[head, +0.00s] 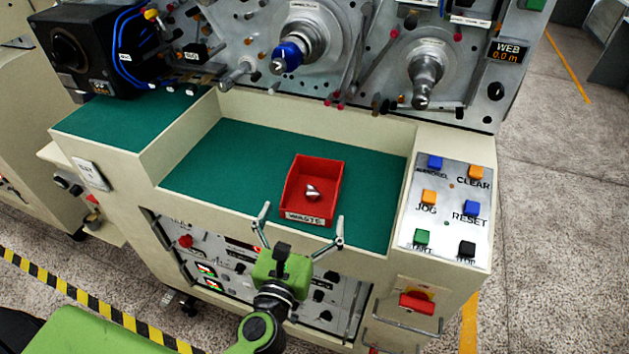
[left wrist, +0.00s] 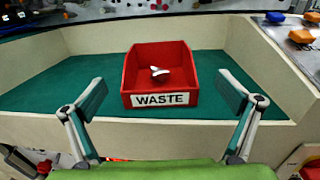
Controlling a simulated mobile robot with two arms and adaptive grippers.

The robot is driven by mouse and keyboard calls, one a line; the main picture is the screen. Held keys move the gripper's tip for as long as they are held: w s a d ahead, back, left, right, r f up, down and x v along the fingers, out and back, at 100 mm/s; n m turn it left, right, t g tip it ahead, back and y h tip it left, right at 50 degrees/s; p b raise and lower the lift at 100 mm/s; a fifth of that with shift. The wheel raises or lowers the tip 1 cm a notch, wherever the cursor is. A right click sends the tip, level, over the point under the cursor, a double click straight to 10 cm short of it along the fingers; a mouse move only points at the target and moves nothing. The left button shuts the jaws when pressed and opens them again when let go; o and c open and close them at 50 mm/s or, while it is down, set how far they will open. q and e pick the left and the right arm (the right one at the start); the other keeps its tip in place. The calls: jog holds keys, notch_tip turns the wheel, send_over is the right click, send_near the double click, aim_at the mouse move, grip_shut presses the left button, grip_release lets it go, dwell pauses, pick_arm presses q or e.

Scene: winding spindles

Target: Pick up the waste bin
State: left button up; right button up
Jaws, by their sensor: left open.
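The waste bin (head: 331,202) is a red open box with a white WASTE label on its front. It sits upright on the green mat of the machine's recessed shelf. A small shiny grey and white item (head: 312,191) lies inside it. My left gripper (head: 301,230) is open and empty, in front of the bin and apart from it. In the left wrist view the waste bin (left wrist: 188,78) stands ahead, centred between the spread fingers of the left gripper (left wrist: 160,95). My right gripper is not in view.
The green mat (head: 225,150) is clear on both sides of the bin. A raised cream wall and a button panel (head: 447,205) stand to the right. Spindles (head: 424,75) project from the machine face above the shelf. The shelf's front edge lies between gripper and bin.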

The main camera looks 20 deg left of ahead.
aim_at(314, 186)
pick_arm(q)
jog(key=w+p, duration=0.1)
jog(key=w, duration=0.4)
jog(key=shift+w+a, duration=0.15)
jog(key=shift+a, duration=0.05)
jog(key=shift+w+r+p, duration=0.15)
jog(key=shift+w+p, duration=0.15)
jog(key=shift+w, duration=0.15)
jog(key=w, duration=0.2)
jog(key=w+p, duration=0.1)
jog(key=shift+w+a+r, duration=0.1)
jog(key=shift+w+a, duration=0.15)
jog(key=shift+w, duration=0.55)
jog(key=shift+s, duration=0.1)
jog(key=c, duration=1.2)
